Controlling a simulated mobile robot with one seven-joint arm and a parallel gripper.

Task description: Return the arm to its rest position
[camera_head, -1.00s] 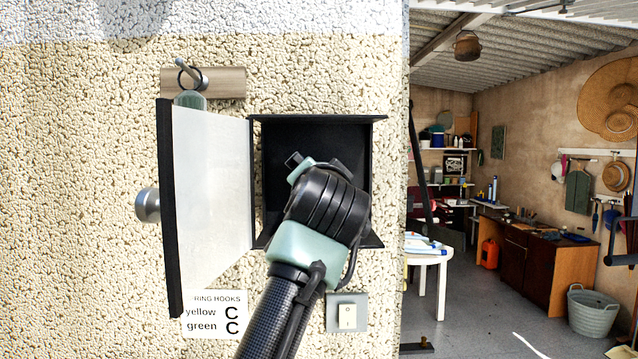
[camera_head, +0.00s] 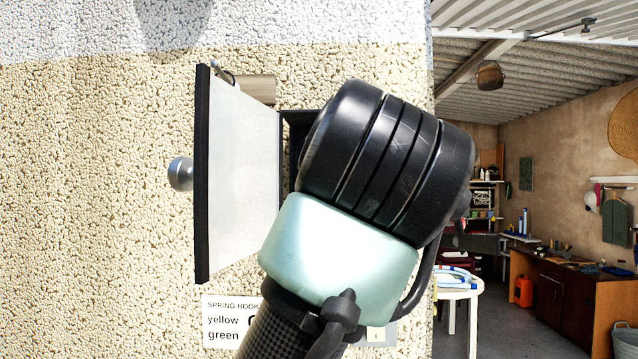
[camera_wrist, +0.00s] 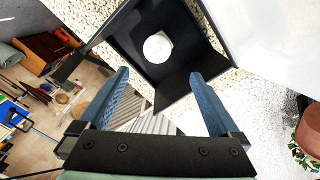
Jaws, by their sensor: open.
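My arm's wrist joint, black with a pale green link, fills the middle of the head view and covers most of the wall box (camera_head: 298,135). My gripper itself is hidden there. In the wrist view my gripper (camera_wrist: 159,76) is open, its two blue fingers apart with nothing between them. The black box (camera_wrist: 178,85) lies beyond the fingertips, its mouth facing me, with a round white thing (camera_wrist: 158,47) inside. The box's door stands open to the left in the head view (camera_head: 240,160), with a round knob (camera_head: 181,174) on its outer side.
A wooden strip (camera_head: 258,88) is on the wall behind the door. A sign (camera_head: 228,322) about spring hooks is below, partly covered by my arm. A garage with a white table (camera_head: 457,289) and a workbench (camera_head: 555,290) opens at right. The wrist view shows a potted plant (camera_wrist: 309,130).

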